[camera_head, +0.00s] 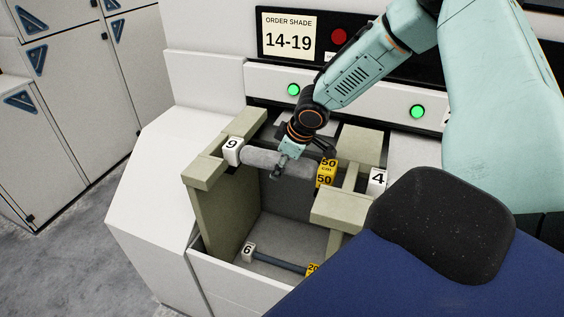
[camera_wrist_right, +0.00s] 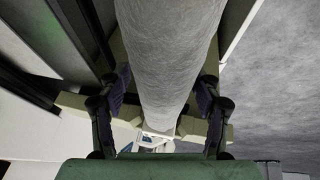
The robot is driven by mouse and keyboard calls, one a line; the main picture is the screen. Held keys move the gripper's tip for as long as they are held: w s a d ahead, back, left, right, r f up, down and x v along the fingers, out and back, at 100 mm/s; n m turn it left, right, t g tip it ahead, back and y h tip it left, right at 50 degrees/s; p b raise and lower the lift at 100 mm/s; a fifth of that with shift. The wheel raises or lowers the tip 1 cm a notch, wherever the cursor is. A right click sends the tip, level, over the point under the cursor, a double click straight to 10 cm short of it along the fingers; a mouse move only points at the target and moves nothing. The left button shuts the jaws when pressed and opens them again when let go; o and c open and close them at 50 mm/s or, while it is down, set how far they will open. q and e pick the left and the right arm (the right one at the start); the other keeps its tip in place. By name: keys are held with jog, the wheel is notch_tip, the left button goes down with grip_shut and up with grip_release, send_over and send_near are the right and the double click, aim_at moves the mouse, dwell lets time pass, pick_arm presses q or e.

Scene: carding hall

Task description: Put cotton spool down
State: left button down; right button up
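The cotton spool (camera_head: 262,160) is a long grey fuzzy roll. It lies across the top of an open beige-framed bay, with a white 9 block (camera_head: 232,149) at its left end and a yellow 50 cm block (camera_head: 326,173) at its right. My right gripper (camera_head: 279,170) comes down from above around its middle. Whether the spool's ends bear on the frame is unclear. My left gripper is not in view.
The beige frame (camera_head: 222,205) has side posts and a beam on the right. A thin dark bar (camera_head: 278,262) with 6 and 20 blocks lies low in the bay. A white 4 block (camera_head: 377,181) sits right. Behind are a 14-19 sign (camera_head: 288,37) and green lamps.

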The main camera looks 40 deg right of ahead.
jog(key=shift+o, duration=0.3)
jog(key=shift+a, duration=0.15)
jog(key=shift+r, duration=0.15)
